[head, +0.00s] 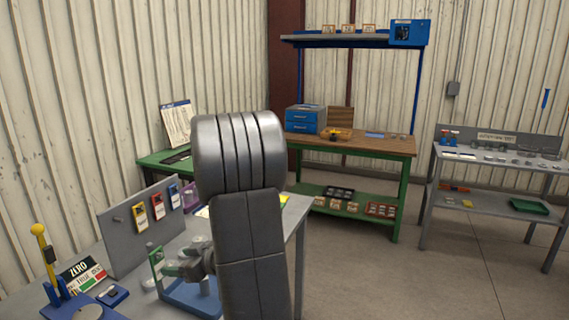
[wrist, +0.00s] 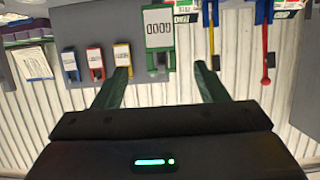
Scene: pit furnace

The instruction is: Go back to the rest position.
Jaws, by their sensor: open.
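My gripper (wrist: 162,70) shows in the wrist view with its two green fingers spread apart and nothing between them. In the head view my grey arm stands in the middle foreground and hides part of the grey bench (head: 298,205). Greenish parts at the arm's left may be my gripper, but I cannot tell for sure. Beyond the fingertips in the wrist view is a green-framed card (wrist: 159,28). I cannot tell how far it is from the fingers.
A grey panel (head: 120,245) on the bench carries yellow, red and blue tags. A yellow-knobbed lever (head: 39,232) stands at the left. A wooden-topped green bench (head: 370,145) and a grey table (head: 500,158) stand behind. Open floor (head: 400,285) lies at the right.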

